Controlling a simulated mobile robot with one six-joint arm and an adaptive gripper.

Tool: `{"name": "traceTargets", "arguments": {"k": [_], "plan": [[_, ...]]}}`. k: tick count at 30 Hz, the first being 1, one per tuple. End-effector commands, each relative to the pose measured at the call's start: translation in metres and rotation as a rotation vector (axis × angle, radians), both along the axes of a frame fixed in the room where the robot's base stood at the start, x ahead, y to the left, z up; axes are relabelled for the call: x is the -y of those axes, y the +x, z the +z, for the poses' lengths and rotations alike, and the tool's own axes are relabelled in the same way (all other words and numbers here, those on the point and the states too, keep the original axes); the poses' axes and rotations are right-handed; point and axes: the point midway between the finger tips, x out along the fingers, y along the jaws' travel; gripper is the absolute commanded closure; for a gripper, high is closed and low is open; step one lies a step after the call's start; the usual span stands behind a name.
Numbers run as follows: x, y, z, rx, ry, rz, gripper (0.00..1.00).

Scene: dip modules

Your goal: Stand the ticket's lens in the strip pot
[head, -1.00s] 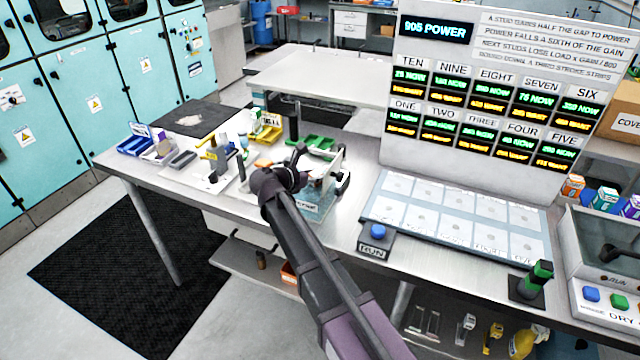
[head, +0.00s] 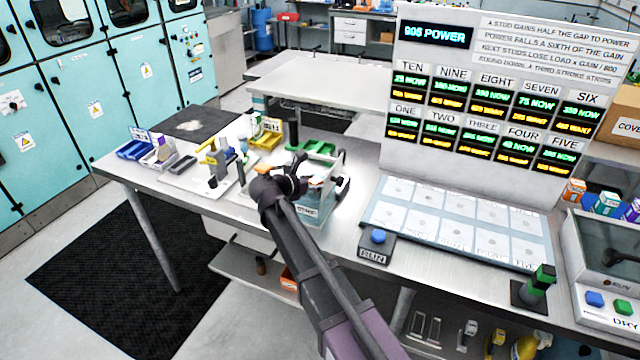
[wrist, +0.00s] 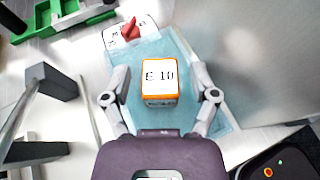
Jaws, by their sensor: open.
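My gripper (wrist: 163,98) is open, with one finger on each side of an orange-edged block (wrist: 160,77) whose white top reads "E 10". No finger clearly touches the block. In the head view my gripper (head: 298,183) hangs over a clear-sided box (head: 322,208) on the bench, and its own wrist hides part of that box. A pale blue surface (wrist: 190,60) lies under the block in the wrist view. I cannot pick out the ticket, the lens or the strip pot for certain.
A red-knobbed dial (wrist: 130,30) and a green tray (wrist: 65,14) lie beyond the block. A dark post (wrist: 52,82) stands at left. In the head view, a RUN button (head: 378,236) and a sloped panel (head: 455,222) are to the right.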

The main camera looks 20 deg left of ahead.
Motion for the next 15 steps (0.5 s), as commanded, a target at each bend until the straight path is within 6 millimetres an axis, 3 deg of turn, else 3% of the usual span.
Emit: {"name": "traceTargets", "arguments": {"k": [10,15], "plan": [[0.0,-0.001,0.005,0.0,0.0,0.0,0.24],[-0.008,-0.016,0.012,0.0,0.0,0.001,0.24]]}}
